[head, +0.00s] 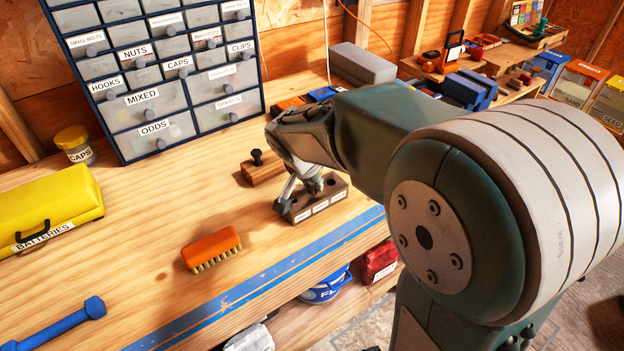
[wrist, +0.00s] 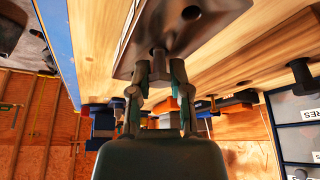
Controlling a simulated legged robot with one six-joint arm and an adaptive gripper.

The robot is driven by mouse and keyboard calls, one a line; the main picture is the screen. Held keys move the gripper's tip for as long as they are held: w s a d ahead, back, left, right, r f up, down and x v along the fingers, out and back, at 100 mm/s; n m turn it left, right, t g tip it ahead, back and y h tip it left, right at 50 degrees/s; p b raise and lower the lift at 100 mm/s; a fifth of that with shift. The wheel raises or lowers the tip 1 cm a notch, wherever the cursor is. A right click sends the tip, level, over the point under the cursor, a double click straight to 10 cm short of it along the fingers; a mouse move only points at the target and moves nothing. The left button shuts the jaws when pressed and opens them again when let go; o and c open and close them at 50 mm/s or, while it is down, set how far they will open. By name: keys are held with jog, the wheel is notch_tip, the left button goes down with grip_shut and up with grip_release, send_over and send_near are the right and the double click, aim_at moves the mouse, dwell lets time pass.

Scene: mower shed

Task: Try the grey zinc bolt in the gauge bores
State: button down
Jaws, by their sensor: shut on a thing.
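The gauge block (head: 328,201) is a dark brown block with white labels on its front, standing near the bench's blue-striped front edge. In the wrist view the block (wrist: 205,40) shows one open bore; another dark bore shows on its top in the head view. My gripper (head: 300,188) points down over the block's left part. In the wrist view my gripper (wrist: 160,78) is shut on a grey piece, the zinc bolt (wrist: 158,64), at the block's face. Whether its shank is inside a bore is hidden.
A small wooden block with a black knob (head: 257,157) stands behind the gauge. An orange brush (head: 211,248), yellow batteries case (head: 55,208) and blue tool (head: 60,325) lie left. A drawer cabinet (head: 155,105) stands behind. The bench between brush and cabinet is clear.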

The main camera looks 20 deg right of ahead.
jog(key=shift+c, duration=2.4)
grip_release()
jog(key=v, duration=1.2)
jog(key=s+d+f+n+t+y, duration=0.2)
jog(key=s+n, duration=0.6)
jog(key=s, duration=0.9)
jog(key=shift+s+d+f+y, duration=0.2)
jog(key=shift+d+f+y, duration=0.1)
jog(key=shift+d+y, duration=0.2)
